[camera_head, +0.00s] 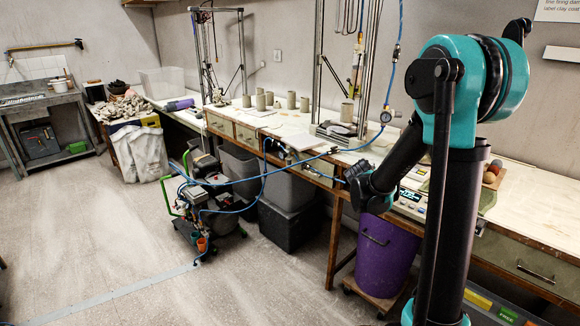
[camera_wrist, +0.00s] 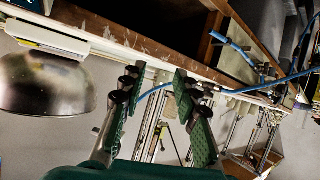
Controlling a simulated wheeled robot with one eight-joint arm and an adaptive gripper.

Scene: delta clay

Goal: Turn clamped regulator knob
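A small round gauge (camera_head: 385,117) with a blue hose joined to it sits beside the right post of the tall metal frame on the bench; I take it to be on the regulator. Its knob and clamp are too small to make out. My gripper (camera_head: 346,177) is low at the bench's front edge, below and left of the gauge and apart from it. In the wrist view my gripper (camera_wrist: 158,77) has its two fingers well apart. No object is held between them; a blue hose and metal posts show in the gap. The regulator cannot be made out in the wrist view.
The long bench (camera_head: 540,227) runs along the right wall, with several clay cylinders farther back. A purple bin (camera_head: 384,255) stands under it. A wheeled compressor unit (camera_head: 207,193) with blue hoses stands on the floor left. A shiny metal bowl (camera_wrist: 45,85) is left in the wrist view.

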